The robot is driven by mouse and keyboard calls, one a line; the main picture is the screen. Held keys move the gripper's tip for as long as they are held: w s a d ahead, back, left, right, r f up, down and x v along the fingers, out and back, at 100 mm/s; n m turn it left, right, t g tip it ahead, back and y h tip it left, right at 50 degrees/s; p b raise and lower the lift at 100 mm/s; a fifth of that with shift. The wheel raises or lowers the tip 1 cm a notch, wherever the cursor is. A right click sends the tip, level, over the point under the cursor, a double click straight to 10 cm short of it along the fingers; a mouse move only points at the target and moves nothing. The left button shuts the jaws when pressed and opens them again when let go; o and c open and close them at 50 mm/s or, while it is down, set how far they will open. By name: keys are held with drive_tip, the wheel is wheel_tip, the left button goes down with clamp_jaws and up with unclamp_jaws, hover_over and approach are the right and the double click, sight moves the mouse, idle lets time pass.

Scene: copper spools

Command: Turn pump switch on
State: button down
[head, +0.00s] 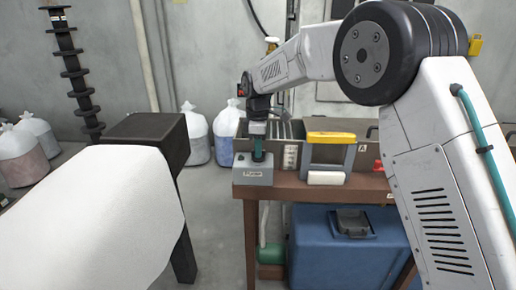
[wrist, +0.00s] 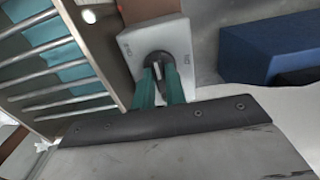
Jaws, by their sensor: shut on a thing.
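The pump switch box (head: 252,176) is a small grey box with a label on its front. It sits at the left end of the brown table. In the wrist view its pale top face (wrist: 178,32) shows small lettering too blurred to read surely. A dark round switch knob (wrist: 157,58) stands in the middle of that face. My gripper (head: 258,155) points down onto the box. In the wrist view its teal fingers (wrist: 161,72) are shut on the knob and partly hide it. I cannot tell which way the knob is turned.
A grey bin with a rack of bars (wrist: 60,60) stands close beside the switch. A yellow-topped frame (head: 331,138) and a white block (head: 326,178) are to its right. A blue case (head: 345,240) sits below the table. A black stand (head: 150,128) is at left.

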drive_tip(key=m, duration=0.8)
drive_tip(key=shift+m, duration=0.4)
drive_tip(key=m, duration=0.4)
drive_tip(key=shift+m, duration=2.4)
drive_tip(key=c, duration=1.4)
unclamp_jaws()
drive_tip(key=shift+c, duration=0.2)
